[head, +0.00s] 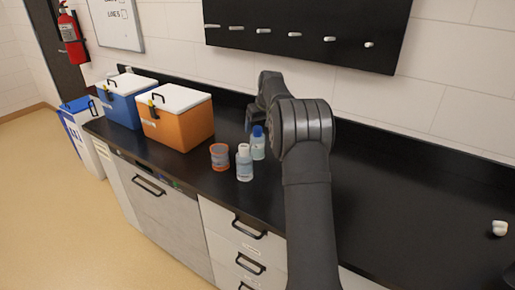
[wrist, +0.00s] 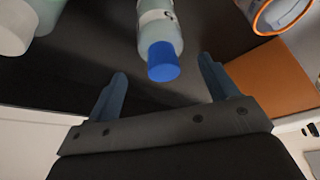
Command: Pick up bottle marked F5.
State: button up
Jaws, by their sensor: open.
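A clear bottle with a blue cap (head: 258,143) stands on the black counter (head: 395,195), partly behind a white-capped bottle (head: 244,163). In the wrist view the blue-capped bottle (wrist: 160,35) has its cap toward my gripper (wrist: 163,72). The cap lies between the two fingertips in the picture, with gaps on both sides. My gripper is open and empty; in the head view it is mostly hidden by my arm. The white-capped bottle is at the wrist view's upper left (wrist: 15,28). I cannot read F5 on either bottle.
An orange-rimmed tub (head: 220,157) stands left of the bottles; it also shows in the wrist view (wrist: 283,12). An orange cooler (head: 182,127) and a blue cooler (head: 118,104) stand farther left. A small white item (head: 499,228) lies far right. The counter right of my arm is mostly clear.

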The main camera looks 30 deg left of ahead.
aim_at(258, 128)
jog(key=x, duration=0.3)
jog(key=shift+s+a+f, duration=0.15)
jog(key=shift+f, duration=0.2)
jog(key=c, duration=1.6)
